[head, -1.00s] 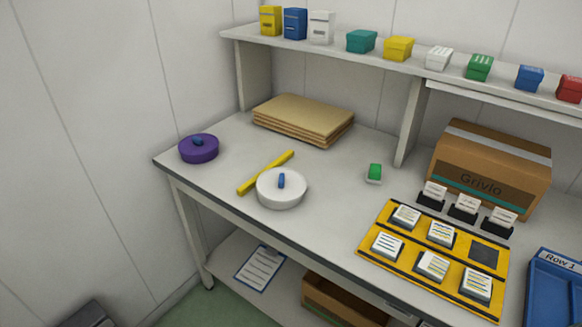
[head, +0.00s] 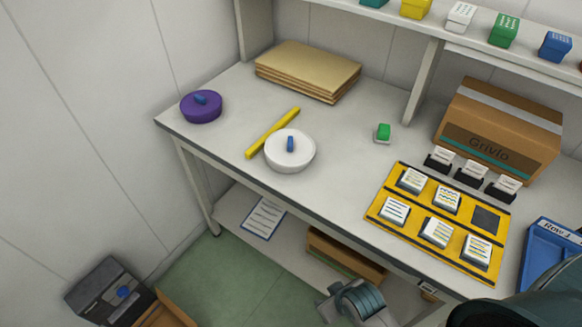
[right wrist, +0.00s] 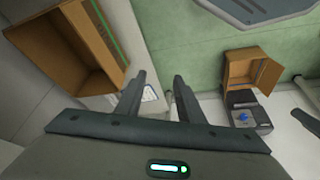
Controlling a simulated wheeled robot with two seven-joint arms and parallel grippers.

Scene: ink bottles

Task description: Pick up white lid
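The white lid (head: 289,152), round with a blue knob on top, lies on the grey table left of centre in the head view. Its far left edge is close to a yellow bar (head: 272,132). My right gripper (head: 328,300) is low in front of the table, below its top and well apart from the lid. In the right wrist view its two fingers (right wrist: 159,80) are spread with nothing between them. The lid is not seen in that view. My left gripper does not show.
A purple lid (head: 201,106) sits at the table's left end. Stacked cardboard (head: 308,70) lies behind. A yellow tray (head: 403,221) of labelled blocks and a carton (head: 500,130) stand right. The front edge (head: 305,222) lies between my gripper and the tabletop.

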